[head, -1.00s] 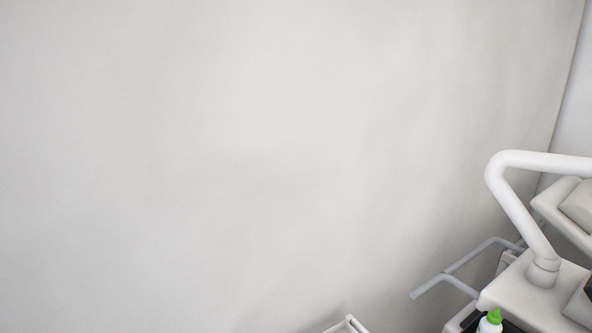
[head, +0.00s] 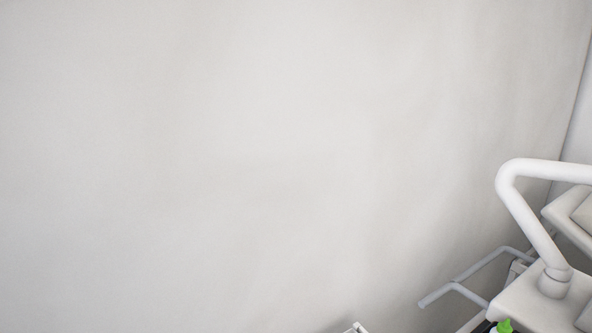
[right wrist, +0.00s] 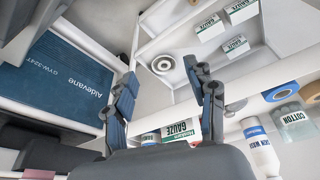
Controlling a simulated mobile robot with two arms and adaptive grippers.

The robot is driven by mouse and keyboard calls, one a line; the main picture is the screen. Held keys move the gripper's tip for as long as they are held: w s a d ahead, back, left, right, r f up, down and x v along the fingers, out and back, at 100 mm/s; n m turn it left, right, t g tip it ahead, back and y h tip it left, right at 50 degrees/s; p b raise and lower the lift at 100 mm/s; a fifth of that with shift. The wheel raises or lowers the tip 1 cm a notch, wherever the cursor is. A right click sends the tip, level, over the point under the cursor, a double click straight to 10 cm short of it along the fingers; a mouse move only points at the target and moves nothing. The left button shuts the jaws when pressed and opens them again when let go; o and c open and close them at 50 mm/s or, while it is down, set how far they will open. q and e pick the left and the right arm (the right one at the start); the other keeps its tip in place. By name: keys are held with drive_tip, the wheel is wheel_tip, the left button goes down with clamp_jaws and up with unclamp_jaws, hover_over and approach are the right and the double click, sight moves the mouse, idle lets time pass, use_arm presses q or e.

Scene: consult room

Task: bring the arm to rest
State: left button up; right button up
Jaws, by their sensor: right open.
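My right gripper (right wrist: 163,108) shows in the right wrist view. Its two fingers stand apart with nothing between them, so it is open and empty. Behind the fingers is a white cart or shelf unit with gauze boxes (right wrist: 240,10). No gripper and no arm of mine shows in the head view. My left gripper is in neither view.
The head view is mostly a bare pale wall (head: 250,150). At lower right are a white bent tube (head: 530,210), a grey rail (head: 470,275) and a bottle's green cap (head: 504,327). The right wrist view shows a blue Aldevane box (right wrist: 65,80) and a cotton container (right wrist: 291,120).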

drive_tip(key=s+f+g, duration=0.1)
drive_tip(key=s+f, duration=0.1)
drive_tip(key=f, duration=1)
drive_tip(key=s+f, duration=0.2)
drive_tip(key=f, duration=1)
drive_tip(key=s+d+f+g, duration=0.1)
drive_tip(key=s+d+f, duration=0.2)
drive_tip(key=s+f, duration=1)
drive_tip(key=shift+s, duration=1.2)
